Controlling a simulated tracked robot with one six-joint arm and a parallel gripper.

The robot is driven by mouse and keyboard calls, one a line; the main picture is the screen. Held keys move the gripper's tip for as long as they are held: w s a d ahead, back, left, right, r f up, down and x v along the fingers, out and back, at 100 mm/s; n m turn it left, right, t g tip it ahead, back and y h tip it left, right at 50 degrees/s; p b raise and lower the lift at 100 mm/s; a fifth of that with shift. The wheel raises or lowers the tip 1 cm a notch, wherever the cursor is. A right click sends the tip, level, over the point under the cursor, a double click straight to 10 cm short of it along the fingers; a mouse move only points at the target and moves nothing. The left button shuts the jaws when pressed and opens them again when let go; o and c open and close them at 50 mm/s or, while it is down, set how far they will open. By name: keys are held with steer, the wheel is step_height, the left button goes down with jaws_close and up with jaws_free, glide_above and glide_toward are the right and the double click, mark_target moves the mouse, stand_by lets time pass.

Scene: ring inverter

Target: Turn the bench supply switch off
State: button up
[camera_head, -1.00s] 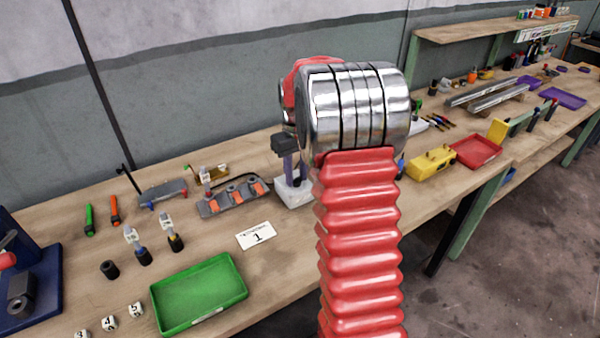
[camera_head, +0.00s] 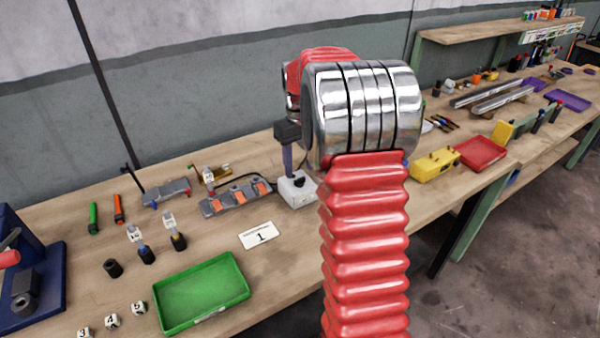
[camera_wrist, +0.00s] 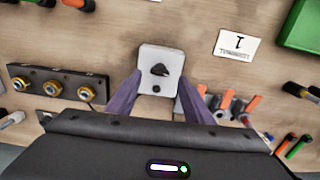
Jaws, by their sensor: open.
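The bench supply is a small white box (camera_head: 296,194) with a black knob (camera_head: 299,182) on top, partly hidden by my arm in the head view. The wrist view shows the white box (camera_wrist: 160,82) from above, with the black pointed knob (camera_wrist: 160,70) and a small dark round spot near its edge. My gripper (camera_wrist: 158,84) is open and empty, with a purple-grey finger on each side of the box in that picture. In the head view my gripper (camera_head: 288,162) is seen side-on above the box. I cannot tell its exact height or any contact.
A card marked 1 (camera_head: 260,235) and a green tray (camera_head: 202,293) lie in front. A grey strip with orange levers (camera_head: 236,196) stands left of the box. The wrist view shows a dark panel with brass connectors (camera_wrist: 58,86). Bare bench lies around the card.

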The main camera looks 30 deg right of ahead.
step_height(320, 180, up, 10)
steer(key=shift+f, duration=0.15)
stand_by(0.7)
steer(key=s+a+t, duration=0.5)
steer(key=s+a, duration=2)
steer(key=shift+a+f+n+t, duration=0.15)
steer(key=shift+f+n+t, duration=0.15)
steer(key=shift+f, duration=0.1)
